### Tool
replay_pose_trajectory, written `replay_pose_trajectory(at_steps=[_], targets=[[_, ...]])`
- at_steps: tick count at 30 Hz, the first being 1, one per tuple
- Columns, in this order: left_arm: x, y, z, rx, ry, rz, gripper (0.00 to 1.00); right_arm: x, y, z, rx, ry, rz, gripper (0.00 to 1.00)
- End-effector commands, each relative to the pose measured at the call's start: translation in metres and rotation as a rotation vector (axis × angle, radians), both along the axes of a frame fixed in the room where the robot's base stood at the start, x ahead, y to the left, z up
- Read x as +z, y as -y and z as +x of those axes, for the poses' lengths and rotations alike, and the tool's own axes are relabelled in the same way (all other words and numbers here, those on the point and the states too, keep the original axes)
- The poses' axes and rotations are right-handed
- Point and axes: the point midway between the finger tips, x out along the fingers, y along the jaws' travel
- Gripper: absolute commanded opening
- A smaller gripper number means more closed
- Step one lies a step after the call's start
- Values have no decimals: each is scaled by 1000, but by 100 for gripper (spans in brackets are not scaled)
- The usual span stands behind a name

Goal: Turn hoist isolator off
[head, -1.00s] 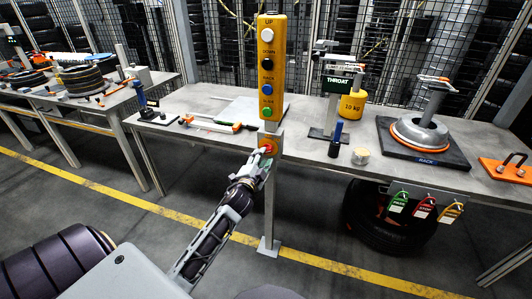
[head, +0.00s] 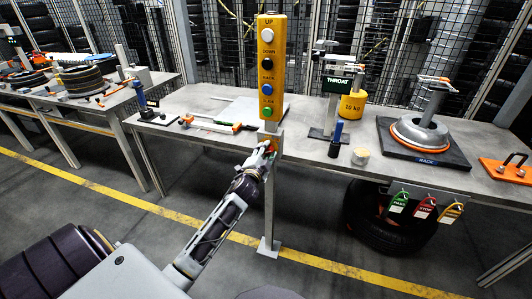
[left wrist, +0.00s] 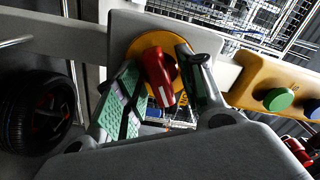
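The hoist isolator is a red handle (left wrist: 159,76) on a round yellow plate (left wrist: 146,43), fixed to a grey post below the yellow button box (head: 268,70). In the head view only a little of the isolator shows behind my left gripper (head: 266,150). In the left wrist view my left gripper (left wrist: 160,75) has one finger on each side of the red handle. The fingers look apart, with a gap beside the green-padded finger; any contact on the other side is unclear. My right gripper is not in view.
The post (head: 269,215) stands in front of a grey workbench (head: 400,172) carrying tools and a hub on a dark rack mat (head: 424,150). Green, red and yellow tags (head: 424,209) hang from its front edge. A tyre (head: 375,225) lies beneath it.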

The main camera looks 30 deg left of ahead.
Motion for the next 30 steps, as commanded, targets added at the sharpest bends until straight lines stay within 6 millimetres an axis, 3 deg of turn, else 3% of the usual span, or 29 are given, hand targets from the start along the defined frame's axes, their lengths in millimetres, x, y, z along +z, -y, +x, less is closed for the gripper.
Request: replay_pose_trajectory(at_steps=[2,11,23,30], targets=[[0,0,0,0,0,0,39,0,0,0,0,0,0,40],[0,0,0,0,0,0,1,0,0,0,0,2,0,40],[0,1,0,0,5,-25,0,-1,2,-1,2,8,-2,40],[1,0,0,0,23,-102,0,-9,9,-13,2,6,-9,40]])
